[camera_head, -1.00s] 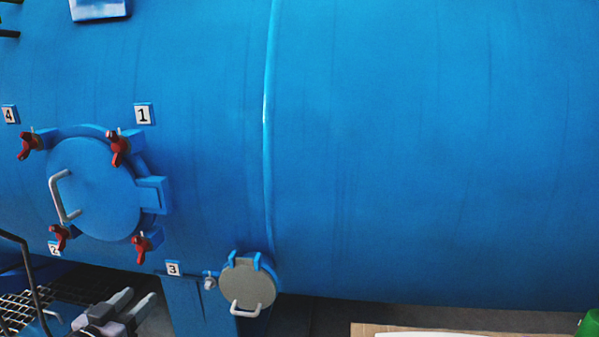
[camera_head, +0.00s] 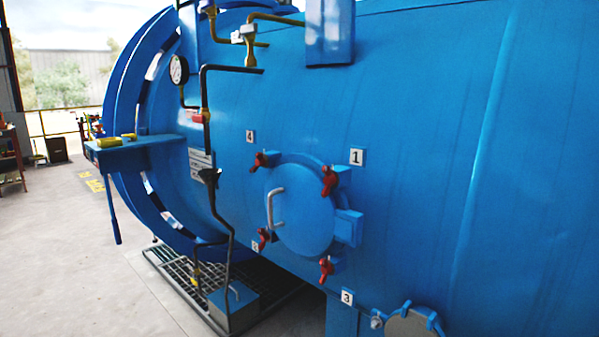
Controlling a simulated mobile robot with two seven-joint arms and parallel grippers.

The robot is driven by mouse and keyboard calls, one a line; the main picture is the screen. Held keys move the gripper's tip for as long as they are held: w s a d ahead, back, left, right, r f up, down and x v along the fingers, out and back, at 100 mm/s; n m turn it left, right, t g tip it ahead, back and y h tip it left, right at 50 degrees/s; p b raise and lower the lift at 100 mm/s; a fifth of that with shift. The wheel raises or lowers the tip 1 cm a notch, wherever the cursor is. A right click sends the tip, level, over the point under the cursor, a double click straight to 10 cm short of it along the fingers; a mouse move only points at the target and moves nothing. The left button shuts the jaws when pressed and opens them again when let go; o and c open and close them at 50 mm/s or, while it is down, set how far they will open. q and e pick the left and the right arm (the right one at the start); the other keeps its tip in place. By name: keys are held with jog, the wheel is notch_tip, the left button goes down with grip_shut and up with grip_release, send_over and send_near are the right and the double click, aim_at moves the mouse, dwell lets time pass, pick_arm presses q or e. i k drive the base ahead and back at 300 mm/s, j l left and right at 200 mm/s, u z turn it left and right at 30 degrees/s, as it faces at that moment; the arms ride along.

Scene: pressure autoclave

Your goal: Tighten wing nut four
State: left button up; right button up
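Wing nut four (camera_head: 259,160) is a red wing nut at the upper left of a round blue hatch cover (camera_head: 303,212). The label 4 (camera_head: 250,136) is just above it. Three other red wing nuts sit around the cover: one at the upper right (camera_head: 330,181) below label 1 (camera_head: 357,156), one at the lower left (camera_head: 264,238), and one at the lower right (camera_head: 326,268) near label 3 (camera_head: 347,297). The label by the lower-left nut is partly hidden. How tight each nut is cannot be told. Neither of my grippers is in view.
The hatch is on the side of a large blue vessel (camera_head: 430,130). Dark pipes (camera_head: 206,130) with a gauge (camera_head: 179,70) stand left of it. A blue shelf (camera_head: 135,152) juts out at left. A grating (camera_head: 190,285) lies below. Open floor (camera_head: 60,260) is at the left.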

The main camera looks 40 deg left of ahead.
aim_at(260, 161)
jog(key=k+l+u, duration=0.1)
jog(key=u, duration=0.4)
jog(key=k+l+u, duration=0.1)
jog(key=u, duration=0.35)
jog(key=i+j+u, duration=0.1)
jog(key=i+u, duration=0.15)
jog(key=u, duration=0.15)
